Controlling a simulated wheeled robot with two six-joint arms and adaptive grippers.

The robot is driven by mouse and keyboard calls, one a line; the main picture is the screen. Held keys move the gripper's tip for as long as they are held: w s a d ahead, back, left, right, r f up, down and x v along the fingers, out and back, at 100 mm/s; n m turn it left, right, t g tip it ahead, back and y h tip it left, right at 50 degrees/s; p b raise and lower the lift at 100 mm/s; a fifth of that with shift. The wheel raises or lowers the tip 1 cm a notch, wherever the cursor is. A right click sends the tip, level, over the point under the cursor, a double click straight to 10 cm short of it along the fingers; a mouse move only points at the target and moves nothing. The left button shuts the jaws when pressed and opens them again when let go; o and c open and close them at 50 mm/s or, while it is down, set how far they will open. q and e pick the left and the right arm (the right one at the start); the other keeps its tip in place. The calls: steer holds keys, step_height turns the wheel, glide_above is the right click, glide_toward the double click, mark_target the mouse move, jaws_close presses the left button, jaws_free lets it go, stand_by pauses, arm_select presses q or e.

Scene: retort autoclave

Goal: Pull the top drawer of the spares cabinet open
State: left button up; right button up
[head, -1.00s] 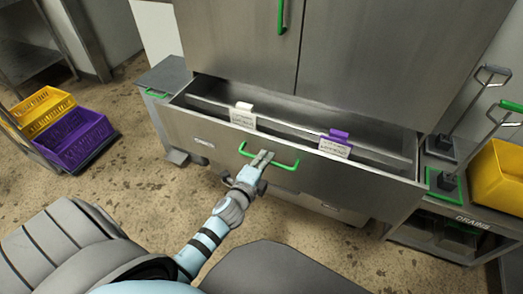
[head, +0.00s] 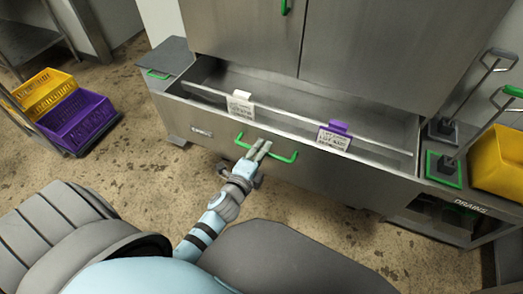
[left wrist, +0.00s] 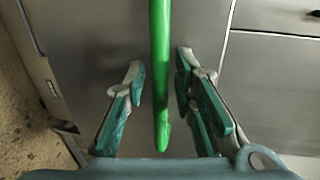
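The wide steel drawer (head: 375,172) under the cabinet doors stands pulled out, and its hollow inside shows from above. Its green bar handle (head: 283,158) is on the front, and it also shows in the left wrist view (left wrist: 160,70). My left gripper (head: 262,146) is at this handle. In the left wrist view, its two fingers (left wrist: 158,75) stand apart, one on each side of the green bar. My right gripper is not in view.
Yellow (head: 45,90) and purple (head: 78,122) crates stand at left. A drains unit (head: 440,222) and yellow bin (head: 500,160) stand close at right. Floor is free before the drawer.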

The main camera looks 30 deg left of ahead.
arm_select(q)
steer(key=v, duration=1.2)
steer(key=s+a+f+n+g+p, duration=0.1)
steer(key=s+f+n+g, duration=0.3)
steer(key=f, duration=0.5)
steer(key=s+f+n+g, duration=0.2)
steer(key=s+f+n, duration=0.25)
steer(key=f, duration=0.55)
steer(key=s+f+n+g+p, duration=0.3)
steer(key=s+f+n+g, duration=0.1)
steer(key=s, duration=0.6)
steer(key=s+a+f+n+g+p, duration=0.1)
steer(key=s+f+n+g+p, duration=0.2)
steer(key=s+f, duration=0.4)
steer(key=shift+s+a+n+g+h+p, duration=0.35)
steer(key=shift+s+n+g, duration=0.35)
steer(key=shift+s, duration=1.25)
